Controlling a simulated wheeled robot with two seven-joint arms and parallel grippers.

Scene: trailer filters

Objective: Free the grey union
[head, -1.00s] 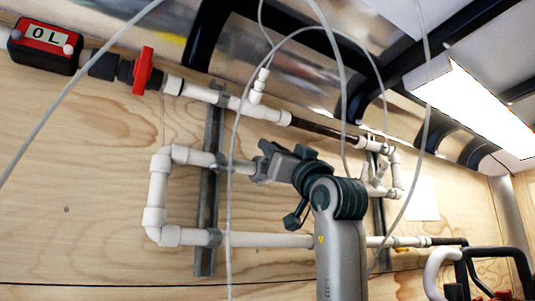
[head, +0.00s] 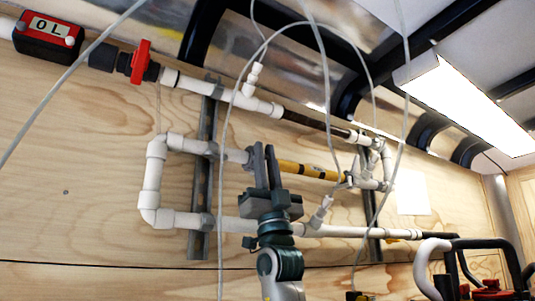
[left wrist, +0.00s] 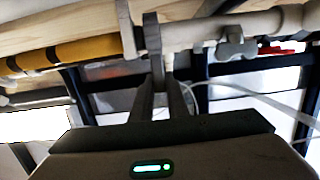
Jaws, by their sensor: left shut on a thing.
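My left gripper (head: 264,156) reaches up from below in the head view. Its two dark fingers straddle the middle pipe run, shut on the grey union, which they mostly hide. The white pipe (head: 236,156) lies to its left and a yellow-banded filter (head: 305,170) to its right. In the left wrist view the gripper's fingers (left wrist: 160,85) point up at the pipe, with the yellow filter (left wrist: 80,48) at the left and a grey clip (left wrist: 232,42) at the right. Whether the union has turned or come loose cannot be told. My right gripper is not in view.
White pipes form a loop on the plywood wall (head: 80,190), held by upright grey rails (head: 199,245). A red-handled valve (head: 139,62) and a red box (head: 49,37) are at upper left. Thin tubes hang across the front. Black bars (head: 505,245) stand at lower right.

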